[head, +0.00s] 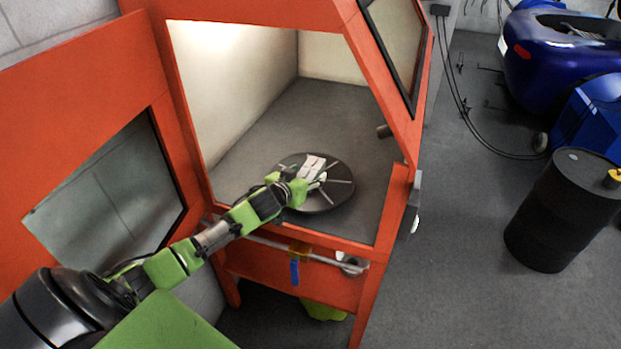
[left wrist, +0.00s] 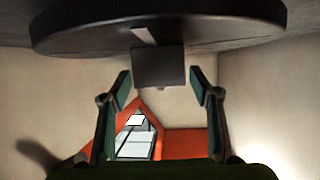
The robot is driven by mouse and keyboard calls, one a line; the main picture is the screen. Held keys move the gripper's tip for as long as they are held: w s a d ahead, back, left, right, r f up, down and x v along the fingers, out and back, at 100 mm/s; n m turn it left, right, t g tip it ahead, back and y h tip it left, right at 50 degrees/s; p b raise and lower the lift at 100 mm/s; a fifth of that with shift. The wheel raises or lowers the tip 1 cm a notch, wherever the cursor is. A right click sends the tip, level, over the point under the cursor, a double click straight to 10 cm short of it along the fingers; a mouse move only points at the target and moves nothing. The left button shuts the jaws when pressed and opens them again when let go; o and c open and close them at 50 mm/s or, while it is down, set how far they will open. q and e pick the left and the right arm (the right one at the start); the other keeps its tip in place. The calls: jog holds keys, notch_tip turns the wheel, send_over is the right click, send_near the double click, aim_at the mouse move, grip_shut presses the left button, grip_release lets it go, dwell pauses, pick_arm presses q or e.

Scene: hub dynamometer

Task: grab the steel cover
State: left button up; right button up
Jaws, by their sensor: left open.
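The steel cover appears to be the pale grey, blocky piece (head: 312,164) on the dark round turntable (head: 335,199) inside the orange cabinet. In the left wrist view a plain grey block (left wrist: 158,67), likely the same cover, sits against the edge of the dark disc (left wrist: 60,35). My left gripper (head: 318,184) reaches through the cabinet opening to the near side of the cover. In the left wrist view its two fingers stand apart (left wrist: 160,88), with the block ahead between their tips. No contact with the block is visible. My right gripper is out of view.
The orange cabinet frame (head: 392,215) borders the opening around my left arm. A rail with a blue handle (head: 295,272) runs below the opening. A black drum (head: 560,212) and a blue machine (head: 560,55) stand at the right.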

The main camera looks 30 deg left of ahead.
aim_at(311, 171)
pick_arm(q)
jog(key=b+x, duration=0.1)
jog(key=x, duration=0.1)
jog(key=shift+w+a+f+b, duration=0.15)
jog(key=shift+w+f+b, duration=0.1)
jog(key=shift+f+b, duration=0.15)
jog(key=shift+w+f, duration=0.1)
jog(key=shift+w, duration=0.4)
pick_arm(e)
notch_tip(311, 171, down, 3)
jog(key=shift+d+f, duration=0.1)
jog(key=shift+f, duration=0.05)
pick_arm(q)
jog(key=c, duration=1.5)
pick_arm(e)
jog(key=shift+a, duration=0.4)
pick_arm(q)
jog(key=shift+r, duration=0.2)
